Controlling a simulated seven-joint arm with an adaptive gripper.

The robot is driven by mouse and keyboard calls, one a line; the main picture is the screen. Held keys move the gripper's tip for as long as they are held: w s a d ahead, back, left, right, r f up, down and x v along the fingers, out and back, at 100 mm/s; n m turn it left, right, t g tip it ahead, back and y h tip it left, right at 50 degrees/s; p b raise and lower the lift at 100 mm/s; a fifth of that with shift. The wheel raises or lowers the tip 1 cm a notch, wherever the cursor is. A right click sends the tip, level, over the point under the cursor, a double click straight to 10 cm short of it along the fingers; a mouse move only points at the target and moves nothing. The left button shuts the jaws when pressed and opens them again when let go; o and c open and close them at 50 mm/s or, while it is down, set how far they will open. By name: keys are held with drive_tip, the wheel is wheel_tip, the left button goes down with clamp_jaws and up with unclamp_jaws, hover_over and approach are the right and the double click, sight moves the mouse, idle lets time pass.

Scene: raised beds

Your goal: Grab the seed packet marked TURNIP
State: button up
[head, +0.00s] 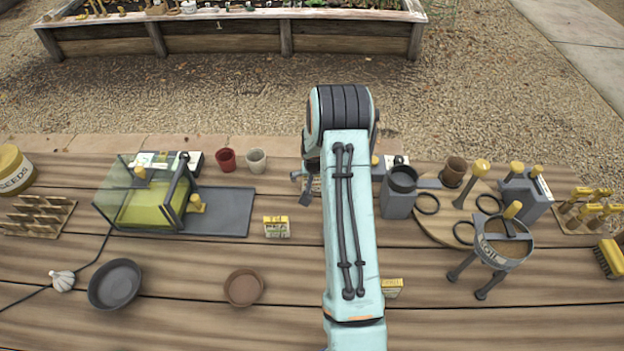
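A small packet-like item (277,228) with a yellow top and a pale, green-marked front stands on the wooden table left of my arm. A second yellow-topped item (392,287) shows just right of my arm, partly hidden by it. Their print is too small to read, so I cannot tell which is marked TURNIP. My arm reaches up the middle of the view and bends over at its top. A dark grey part, perhaps of my gripper (303,190), juts out left of the arm. The rest is hidden behind the arm, and its opening cannot be made out.
Left are a glass-sided box (118,190), a grey mat (232,212), a dark dish (115,284) and a brown dish (244,287). Right are a round board (434,226) with rings, a grey block (397,205) and a legged holder (502,251). The front table is mostly clear.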

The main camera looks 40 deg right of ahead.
drive_tip(key=shift+w+d+f, duration=0.1)
drive_tip(key=shift+w+f, duration=0.05)
drive_tip(key=shift+f, duration=0.25)
drive_tip(key=c, duration=1)
drive_tip(key=shift+c, duration=0.2)
